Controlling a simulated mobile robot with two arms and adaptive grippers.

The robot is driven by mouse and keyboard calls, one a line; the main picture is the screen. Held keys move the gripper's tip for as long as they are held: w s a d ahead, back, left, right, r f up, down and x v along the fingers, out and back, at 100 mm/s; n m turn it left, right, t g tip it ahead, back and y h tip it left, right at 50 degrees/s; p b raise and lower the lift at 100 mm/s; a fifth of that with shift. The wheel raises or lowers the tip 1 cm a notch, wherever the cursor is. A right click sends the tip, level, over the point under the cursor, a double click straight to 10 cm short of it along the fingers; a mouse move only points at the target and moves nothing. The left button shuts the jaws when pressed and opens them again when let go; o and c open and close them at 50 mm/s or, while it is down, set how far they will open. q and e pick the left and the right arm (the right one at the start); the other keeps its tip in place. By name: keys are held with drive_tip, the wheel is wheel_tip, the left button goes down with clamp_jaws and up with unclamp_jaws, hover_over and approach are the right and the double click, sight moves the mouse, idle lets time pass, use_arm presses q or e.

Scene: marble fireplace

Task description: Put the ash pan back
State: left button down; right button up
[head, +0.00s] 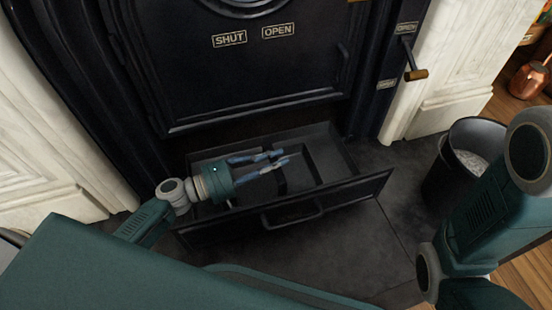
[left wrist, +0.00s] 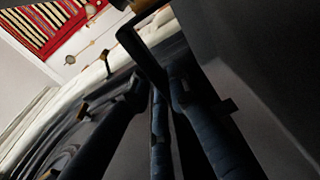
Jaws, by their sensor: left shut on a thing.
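The ash pan (head: 328,163) is a dark open tray that appears to sit inside the pulled-out black drawer (head: 345,198) under the stove. Its outline is hard to tell from the drawer in the dark. My left gripper (head: 282,157) reaches into the drawer from the left, its fingers low over the pan's left side. It is shut on a dark bar that looks like the pan's handle; the bar shows in the left wrist view (left wrist: 143,52) at the fingertips. My right arm is at the right edge; its gripper is out of view.
The stove door (head: 235,80) above is closed, with SHUT and OPEN labels. A drawer handle (head: 292,214) is on the drawer's front. A black bucket (head: 440,180) holding grey ash stands at right. A brass-tipped lever (head: 414,74) sticks out above. Dark hearth floor is clear in front.

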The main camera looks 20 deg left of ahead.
use_arm(q)
drive_tip(key=shift+f, duration=0.3)
drive_tip(key=c, duration=1.6)
unclamp_jaws()
drive_tip(key=shift+o, duration=0.2)
drive_tip(key=shift+f, duration=0.2)
drive_tip(key=shift+r+v, duration=0.2)
drive_tip(key=shift+v, duration=1.7)
drive_tip(key=shift+r+v, duration=0.15)
drive_tip(key=shift+v, duration=1.7)
